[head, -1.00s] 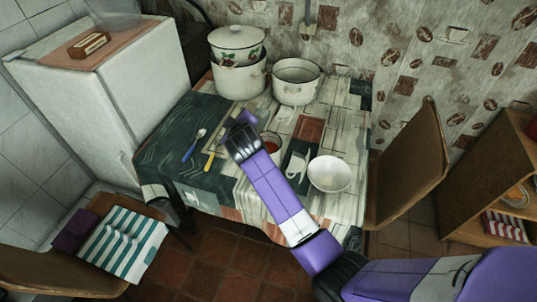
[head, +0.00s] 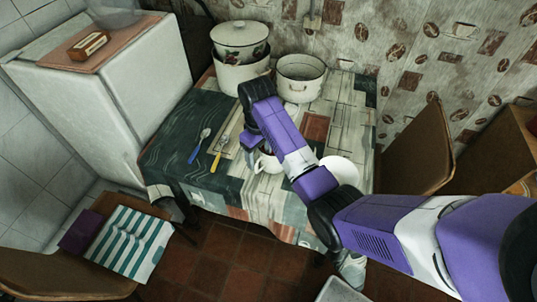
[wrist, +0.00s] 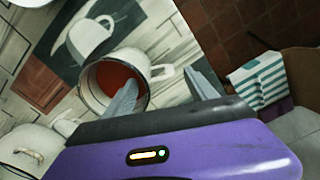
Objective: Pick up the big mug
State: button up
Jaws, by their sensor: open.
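The big mug (wrist: 97,92) is white enamel with a dark rim and a reddish inside. In the wrist view it stands with its mouth towards the camera and its handle on the right. In the head view the mug (head: 268,164) is partly hidden by my arm. My gripper (wrist: 160,78) is open and empty. One finger overlaps the mug's mouth and the other is right of the handle, so the near wall and handle appear between them. I cannot tell whether a finger touches the mug. In the head view my gripper (head: 251,142) is low over the table.
A white bowl (head: 343,168) is right of the mug, partly behind my arm. A spoon (head: 199,146) and a yellow-handled utensil (head: 217,155) lie to the left. The mug beside the real one is a tablecloth print.

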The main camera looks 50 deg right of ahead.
notch_tip(320, 180, down, 7)
jog(key=shift+f+p, duration=0.15)
jog(key=shift+p, duration=0.35)
grip_shut()
